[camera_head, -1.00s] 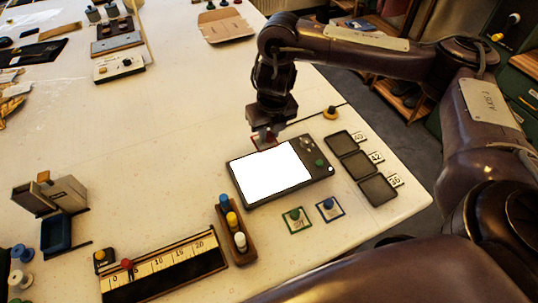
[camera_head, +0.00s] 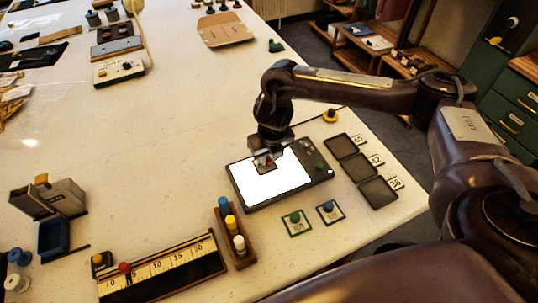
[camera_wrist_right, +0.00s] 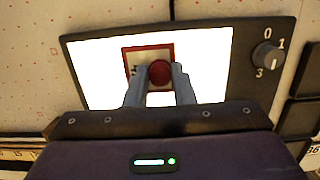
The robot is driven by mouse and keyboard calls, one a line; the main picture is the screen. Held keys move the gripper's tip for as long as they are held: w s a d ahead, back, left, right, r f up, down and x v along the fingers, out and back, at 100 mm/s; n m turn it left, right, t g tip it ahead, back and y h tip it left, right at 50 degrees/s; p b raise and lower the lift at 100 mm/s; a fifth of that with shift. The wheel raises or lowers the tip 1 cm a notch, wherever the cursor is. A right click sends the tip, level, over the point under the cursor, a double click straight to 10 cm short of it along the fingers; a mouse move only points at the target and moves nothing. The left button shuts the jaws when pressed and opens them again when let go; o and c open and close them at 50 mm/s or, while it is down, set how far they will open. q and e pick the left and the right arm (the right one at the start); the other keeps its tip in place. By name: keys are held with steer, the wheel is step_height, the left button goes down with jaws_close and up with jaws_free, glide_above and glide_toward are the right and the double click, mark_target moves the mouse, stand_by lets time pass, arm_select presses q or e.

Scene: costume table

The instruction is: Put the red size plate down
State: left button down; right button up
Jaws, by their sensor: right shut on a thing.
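The red size plate (camera_wrist_right: 135,54) is a small white plate with a red border and a round red knob. My right gripper (camera_wrist_right: 160,82) is shut on its knob, with one finger on each side, over the white lit panel (camera_wrist_right: 210,75). In the head view my right gripper (camera_head: 267,165) is at the upper part of the lit panel (camera_head: 270,182), and only a little red shows between the fingers. I cannot tell whether the plate touches the panel. My left gripper is not in view.
Green (camera_head: 296,223) and blue (camera_head: 330,212) plates lie in front of the panel. Three dark trays (camera_head: 360,166) with number cards stand right of it. A wooden rack of coloured pegs (camera_head: 231,232) stands left, near a ruler board (camera_head: 165,268).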

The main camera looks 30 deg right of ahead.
mark_target(271, 167)
steer(key=o, duration=0.9)
steer(key=shift+f, duration=0.1)
steer(key=shift+o, duration=0.2)
steer(key=shift+r, duration=0.55)
step_height(271, 167, up, 11)
steer(key=s+p, duration=0.1)
steer(key=p, duration=0.1)
steer(key=shift+s, duration=0.4)
